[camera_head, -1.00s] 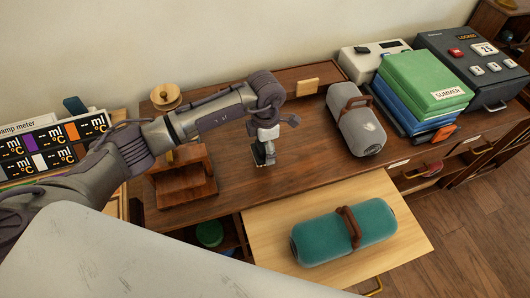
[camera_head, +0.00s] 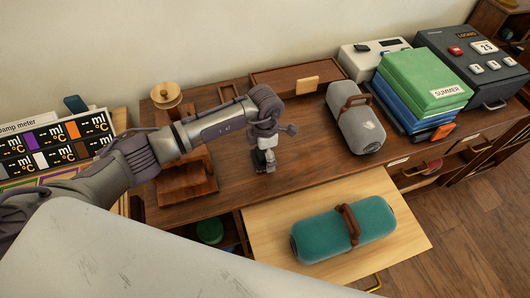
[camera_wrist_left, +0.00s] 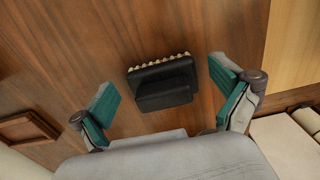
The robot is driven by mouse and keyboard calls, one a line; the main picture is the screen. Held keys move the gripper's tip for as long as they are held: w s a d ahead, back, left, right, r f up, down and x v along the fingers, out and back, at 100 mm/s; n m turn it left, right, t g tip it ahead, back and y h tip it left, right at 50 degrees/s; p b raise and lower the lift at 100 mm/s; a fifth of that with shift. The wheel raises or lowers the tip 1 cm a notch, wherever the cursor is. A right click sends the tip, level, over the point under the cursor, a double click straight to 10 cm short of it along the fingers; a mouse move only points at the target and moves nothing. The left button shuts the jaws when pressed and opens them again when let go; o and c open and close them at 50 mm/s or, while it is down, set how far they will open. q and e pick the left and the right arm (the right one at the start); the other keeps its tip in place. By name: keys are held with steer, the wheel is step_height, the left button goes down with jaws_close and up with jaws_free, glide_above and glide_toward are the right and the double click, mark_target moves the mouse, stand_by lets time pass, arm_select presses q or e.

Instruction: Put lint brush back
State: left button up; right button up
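A black brush with a row of pale bristles (camera_wrist_left: 162,82), which looks like the lint brush, lies on the brown wooden desktop in the left wrist view. My left gripper (camera_wrist_left: 170,100) is open, with its teal-padded fingers apart on either side of the brush and no visible contact. In the head view, my left gripper (camera_head: 266,162) points down just above the desktop (camera_head: 310,140), and the brush cannot be made out there. My right gripper is not in view.
A brown wooden stand (camera_head: 188,185) is left of the gripper. A grey cylinder case (camera_head: 358,120) is to its right. A teal cylinder case (camera_head: 375,220) lies on a pulled-out pale board (camera_head: 270,228). Green and blue boxes (camera_head: 425,75) stand at the right. The desktop between is clear.

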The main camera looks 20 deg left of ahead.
arm_select(q)
steer(key=shift+r, duration=0.35)
step_height(320, 180, up, 12)
steer(key=b, duration=0.1)
steer(key=shift+f+b, duration=0.15)
steer(key=shift+b, duration=0.15)
steer(key=shift+f, duration=0.1)
